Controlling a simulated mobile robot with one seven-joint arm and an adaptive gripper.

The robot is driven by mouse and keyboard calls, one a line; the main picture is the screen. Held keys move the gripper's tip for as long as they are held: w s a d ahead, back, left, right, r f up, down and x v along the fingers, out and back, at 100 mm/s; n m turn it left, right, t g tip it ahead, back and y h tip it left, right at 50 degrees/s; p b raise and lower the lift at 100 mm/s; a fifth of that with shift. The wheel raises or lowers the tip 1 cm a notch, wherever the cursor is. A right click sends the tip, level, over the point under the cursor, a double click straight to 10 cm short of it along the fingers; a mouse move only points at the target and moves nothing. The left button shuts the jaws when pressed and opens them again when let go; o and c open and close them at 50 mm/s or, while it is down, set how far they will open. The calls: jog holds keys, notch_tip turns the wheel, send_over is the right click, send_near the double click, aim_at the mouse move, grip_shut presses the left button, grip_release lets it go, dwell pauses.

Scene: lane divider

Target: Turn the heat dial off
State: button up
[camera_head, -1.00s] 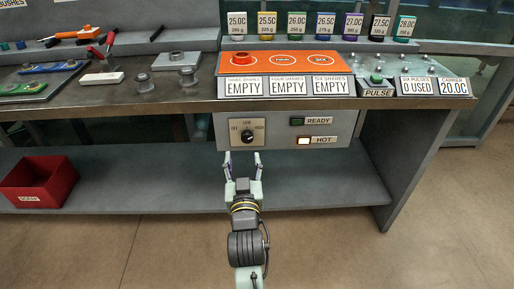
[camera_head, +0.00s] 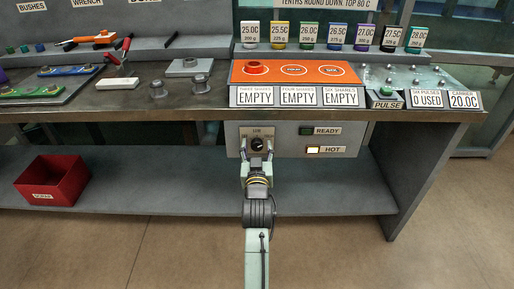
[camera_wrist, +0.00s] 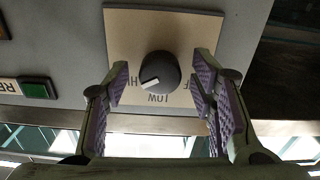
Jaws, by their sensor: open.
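The heat dial (camera_head: 257,143) is a round black knob on a beige plate (camera_wrist: 124,30) on the front of the bench. In the wrist view the plate appears upside down, and the knob (camera_wrist: 160,68) has a white pointer mark aimed at the lower left, toward the HIGH label. LOW is below the knob and OFF, partly hidden by a finger, is to its right. My gripper (camera_wrist: 159,80) is open, with one purple-padded finger on each side of the knob and a visible gap on both sides. It also shows in the head view (camera_head: 258,153), just below the dial.
The HOT lamp (camera_head: 313,150) is lit and the READY lamp (camera_head: 306,131) is dark green, right of the dial. The bench top overhangs the panel. A red bin (camera_head: 55,182) sits on the lower shelf at left.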

jog(key=c, duration=1.1)
jog(key=shift+c, duration=0.2)
